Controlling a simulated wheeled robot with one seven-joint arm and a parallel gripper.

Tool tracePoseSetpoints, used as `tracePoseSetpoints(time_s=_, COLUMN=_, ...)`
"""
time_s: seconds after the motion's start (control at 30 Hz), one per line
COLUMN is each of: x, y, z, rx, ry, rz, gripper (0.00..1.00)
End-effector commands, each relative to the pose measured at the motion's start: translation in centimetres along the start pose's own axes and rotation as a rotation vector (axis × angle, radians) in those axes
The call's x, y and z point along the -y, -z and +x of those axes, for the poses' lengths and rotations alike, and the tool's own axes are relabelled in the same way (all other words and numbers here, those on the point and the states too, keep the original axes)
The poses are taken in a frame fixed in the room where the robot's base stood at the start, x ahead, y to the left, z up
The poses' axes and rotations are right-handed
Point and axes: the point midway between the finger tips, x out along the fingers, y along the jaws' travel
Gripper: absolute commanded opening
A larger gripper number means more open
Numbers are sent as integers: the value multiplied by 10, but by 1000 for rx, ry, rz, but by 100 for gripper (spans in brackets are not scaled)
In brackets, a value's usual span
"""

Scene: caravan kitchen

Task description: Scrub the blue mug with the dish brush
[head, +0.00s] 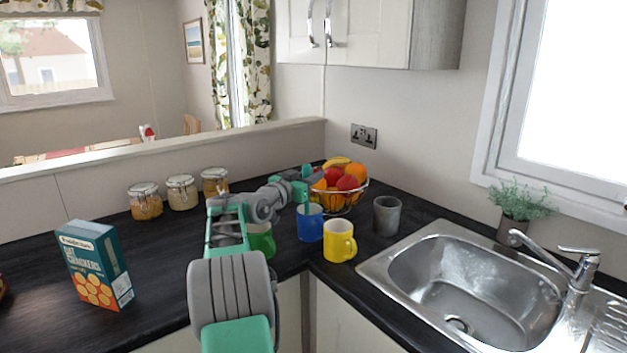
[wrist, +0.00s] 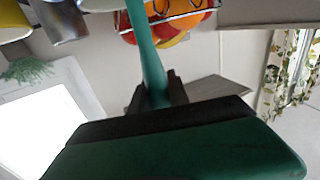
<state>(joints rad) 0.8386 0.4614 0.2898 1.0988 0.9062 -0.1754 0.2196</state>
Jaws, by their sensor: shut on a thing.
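The blue mug (head: 310,226) stands upright on the dark counter, between a green mug (head: 262,240) and a yellow mug (head: 339,242). My gripper (head: 305,174) is above the blue mug, shut on the green handle of the dish brush. In the wrist view my gripper (wrist: 158,92) holds the dish brush (wrist: 146,50) by its handle, which runs out past the top edge. In the head view the handle points down to the mug's mouth. The brush head is hidden, and I cannot tell whether it touches the inside of the mug.
A wire fruit bowl (head: 338,201) stands close behind the blue mug. A grey cup (head: 386,216) is to the right, before the sink (head: 470,285). Jars (head: 181,192) and a cracker box (head: 95,265) stand on the left, with bare counter between.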

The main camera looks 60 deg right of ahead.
Motion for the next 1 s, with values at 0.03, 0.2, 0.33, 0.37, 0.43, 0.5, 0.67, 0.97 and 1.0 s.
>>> tracePoseSetpoints(time_s=0.03, x=-1, y=-3, z=0, rx=3, ry=0, rz=-2, gripper=0)
tracePoseSetpoints(time_s=0.2, x=-8, y=-4, z=-2, rx=2, ry=-2, rz=-3, gripper=0)
tracePoseSetpoints(time_s=0.33, x=-12, y=-2, z=0, rx=2, ry=-3, rz=-3, gripper=0)
tracePoseSetpoints(time_s=0.37, x=-13, y=-3, z=1, rx=2, ry=-3, rz=-2, gripper=0)
tracePoseSetpoints(time_s=0.43, x=-14, y=-2, z=3, rx=2, ry=-2, rz=-2, gripper=0)
tracePoseSetpoints(time_s=0.5, x=-14, y=-1, z=5, rx=2, ry=-2, rz=-2, gripper=0)
tracePoseSetpoints(time_s=0.67, x=-12, y=-1, z=12, rx=3, ry=-2, rz=-3, gripper=0)
tracePoseSetpoints(time_s=0.97, x=-1, y=-1, z=10, rx=2, ry=0, rz=-2, gripper=0)
tracePoseSetpoints(time_s=1.0, x=1, y=-1, z=9, rx=2, ry=0, rz=-2, gripper=0)
